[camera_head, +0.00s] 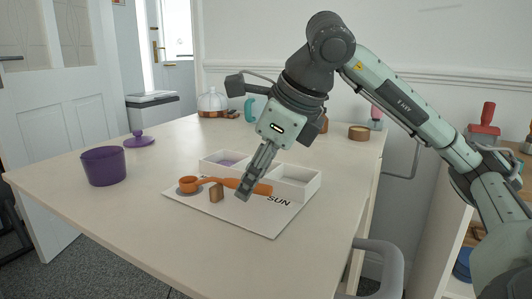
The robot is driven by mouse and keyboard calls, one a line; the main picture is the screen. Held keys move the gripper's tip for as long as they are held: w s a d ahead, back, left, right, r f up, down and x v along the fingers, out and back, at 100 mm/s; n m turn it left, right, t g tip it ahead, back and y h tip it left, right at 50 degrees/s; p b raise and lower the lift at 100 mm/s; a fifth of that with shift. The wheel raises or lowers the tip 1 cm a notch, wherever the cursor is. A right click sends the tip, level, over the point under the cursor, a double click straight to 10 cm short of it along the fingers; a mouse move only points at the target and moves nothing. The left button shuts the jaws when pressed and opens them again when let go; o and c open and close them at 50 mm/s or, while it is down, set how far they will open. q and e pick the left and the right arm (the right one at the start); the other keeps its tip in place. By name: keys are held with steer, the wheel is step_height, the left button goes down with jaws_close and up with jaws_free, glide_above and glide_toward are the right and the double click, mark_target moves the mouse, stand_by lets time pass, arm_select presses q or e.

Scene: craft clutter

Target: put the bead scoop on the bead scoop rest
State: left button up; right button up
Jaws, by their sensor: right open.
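The orange bead scoop (188,184) lies with its round bowl at the left and its handle pointing right, on or just above a white board (273,222). A small brown block (216,193), which looks like the bead scoop rest, stands in front of the handle near the bowl; I cannot tell whether they touch. My right gripper (246,189) is open and points down at the handle, its fingers covering part of it. Whether the fingers touch the handle is unclear. My left gripper is not in view.
A purple pot (104,166) and purple lid (139,139) are at the left. A glass dome (212,103) and a round wooden piece (359,132) are farther back. The front left tabletop is clear.

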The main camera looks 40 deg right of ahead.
steer(key=v, duration=1.1)
steer(key=shift+s, duration=0.1)
